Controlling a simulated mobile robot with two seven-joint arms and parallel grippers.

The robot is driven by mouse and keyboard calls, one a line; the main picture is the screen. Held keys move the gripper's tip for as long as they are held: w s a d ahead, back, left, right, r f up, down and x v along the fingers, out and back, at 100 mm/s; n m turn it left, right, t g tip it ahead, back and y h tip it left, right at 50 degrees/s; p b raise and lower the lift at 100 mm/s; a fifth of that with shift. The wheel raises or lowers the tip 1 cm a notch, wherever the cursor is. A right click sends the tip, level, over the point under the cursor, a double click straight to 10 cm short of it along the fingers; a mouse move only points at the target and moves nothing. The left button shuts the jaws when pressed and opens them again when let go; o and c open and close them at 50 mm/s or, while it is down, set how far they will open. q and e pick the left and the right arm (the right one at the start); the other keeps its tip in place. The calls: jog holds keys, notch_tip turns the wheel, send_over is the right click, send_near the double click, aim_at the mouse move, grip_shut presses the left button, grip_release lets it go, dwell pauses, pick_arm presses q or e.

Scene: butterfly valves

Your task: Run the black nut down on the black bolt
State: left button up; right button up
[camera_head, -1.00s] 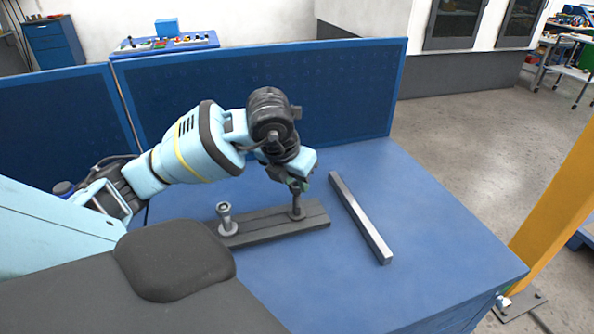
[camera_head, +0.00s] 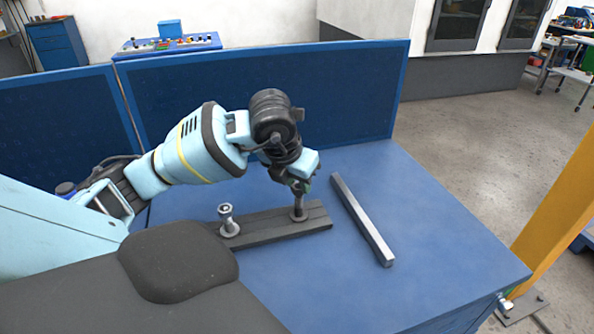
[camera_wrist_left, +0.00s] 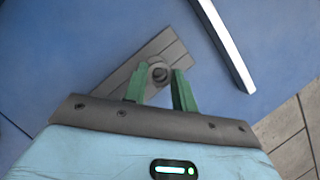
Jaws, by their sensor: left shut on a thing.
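The black bolt (camera_head: 299,207) stands upright near the right end of a dark grey bar (camera_head: 275,223) on the blue table. My left gripper (camera_head: 302,187) reaches down over its top. In the left wrist view the green fingers (camera_wrist_left: 160,88) lie either side of the round dark bolt top (camera_wrist_left: 158,73). The fingers are shut on the black nut, which is hard to tell apart from the bolt. A silver-grey bolt (camera_head: 226,215) with a nut or collar stands at the bar's left end. My right gripper is not in view.
A long grey metal bar (camera_head: 360,218) lies loose on the table to the right of the bolts. Blue panels (camera_head: 330,90) stand behind the table. The right part of the blue tabletop (camera_head: 440,235) is clear. An orange post (camera_head: 560,210) stands beyond the right edge.

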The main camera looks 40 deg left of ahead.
pick_arm(q)
jog(key=shift+f, duration=0.1)
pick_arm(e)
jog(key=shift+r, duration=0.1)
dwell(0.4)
pick_arm(q)
jog(key=shift+f+b, duration=0.4)
jog(key=shift+f, duration=0.3)
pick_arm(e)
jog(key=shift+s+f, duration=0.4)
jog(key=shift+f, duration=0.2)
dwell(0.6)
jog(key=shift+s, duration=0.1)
